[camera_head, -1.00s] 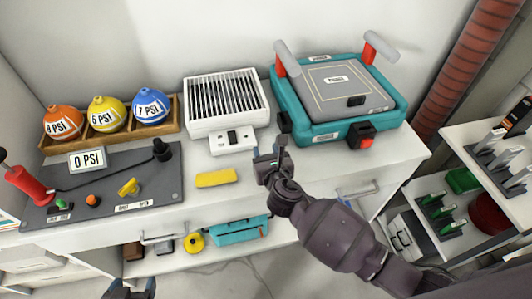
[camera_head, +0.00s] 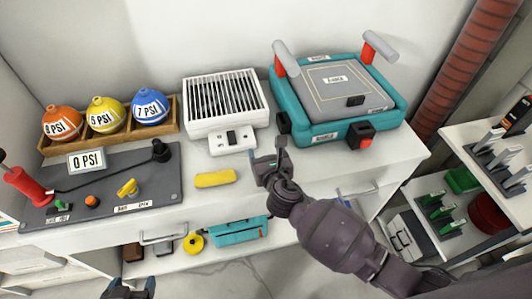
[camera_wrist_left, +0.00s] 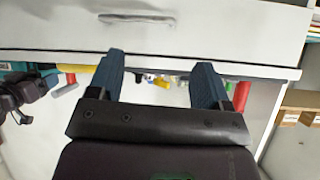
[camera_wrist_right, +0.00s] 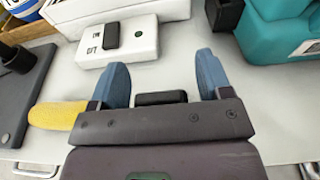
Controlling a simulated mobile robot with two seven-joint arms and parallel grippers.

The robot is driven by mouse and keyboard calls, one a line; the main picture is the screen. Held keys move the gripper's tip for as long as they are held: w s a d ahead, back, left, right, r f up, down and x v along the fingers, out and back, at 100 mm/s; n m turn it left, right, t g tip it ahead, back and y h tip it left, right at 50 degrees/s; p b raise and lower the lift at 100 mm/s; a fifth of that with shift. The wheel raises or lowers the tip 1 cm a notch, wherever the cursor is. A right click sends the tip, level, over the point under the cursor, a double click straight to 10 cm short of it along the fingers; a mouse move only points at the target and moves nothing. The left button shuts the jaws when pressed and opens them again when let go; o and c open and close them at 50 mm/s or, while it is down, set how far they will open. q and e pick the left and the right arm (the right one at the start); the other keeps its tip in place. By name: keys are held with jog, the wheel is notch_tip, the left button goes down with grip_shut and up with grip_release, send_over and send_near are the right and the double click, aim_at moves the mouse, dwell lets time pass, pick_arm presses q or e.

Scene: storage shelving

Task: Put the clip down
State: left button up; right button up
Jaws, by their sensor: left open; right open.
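A small black block (camera_wrist_right: 161,98), which may be the clip, shows between the fingers of my right gripper in the right wrist view. It seems to lie on the white counter; I cannot tell whether a finger touches it. My right gripper (camera_head: 268,158) is open above the counter's front part, in front of the teal press; its fingers also show in the right wrist view (camera_wrist_right: 163,85). In the head view the block is not clearly visible. My left gripper (camera_head: 129,289) is open and empty at the bottom edge, below the counter; it faces the drawer front in the left wrist view (camera_wrist_left: 165,80).
A yellow block (camera_head: 215,178) lies left of my right gripper. Behind stand a white grilled device (camera_head: 231,143) and the teal press (camera_head: 325,133). A grey pump board (camera_head: 100,190) and coloured PSI balls (camera_head: 104,115) are at left. Shelves (camera_head: 455,140) stand at right.

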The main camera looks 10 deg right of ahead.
jog(key=p+v, duration=0.2)
jog(key=v, duration=1)
jog(key=s+d+f+m+g, duration=0.1)
jog(key=s+d+f+m, duration=0.2)
jog(key=m, duration=0.9)
jog(key=s+d+f+m+g+h, duration=0.1)
jog(key=s+d+f+m+g, duration=0.1)
jog(key=s+d+m, duration=0.5)
jog(key=s+d+f+m+g, duration=0.1)
jog(key=s+d+f+m, duration=0.3)
jog(key=m, duration=1.3)
jog(key=s+d, duration=0.1)
jog(key=d, duration=0.3)
jog(key=shift+s+h, duration=0.35)
jog(key=shift+h, duration=0.05)
